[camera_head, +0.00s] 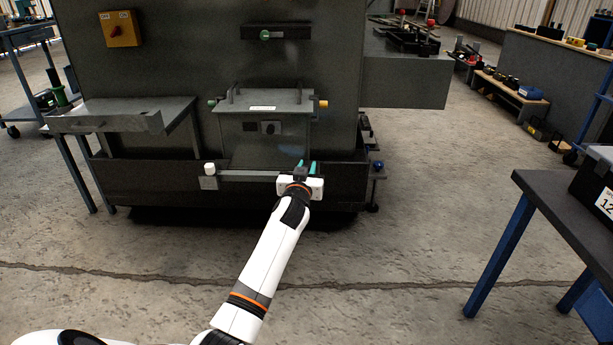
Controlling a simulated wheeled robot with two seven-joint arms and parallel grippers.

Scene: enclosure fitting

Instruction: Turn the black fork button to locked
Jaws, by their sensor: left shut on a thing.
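My left gripper (306,168) reaches up from below to the right end of a grey bar on the front of the dark machine. Its teal fingertips are shut on a small black part, which looks like the black fork button (300,173). The gripper covers much of it, so its turned position cannot be told. A white knob (210,169) sits at the bar's left end. My right gripper is not in view.
A grey lidded box (262,108) with a black knob (270,128) stands above the bar. A grey side table (125,113) is at left. A dark bench with blue legs (560,195) is at right. The floor between is open.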

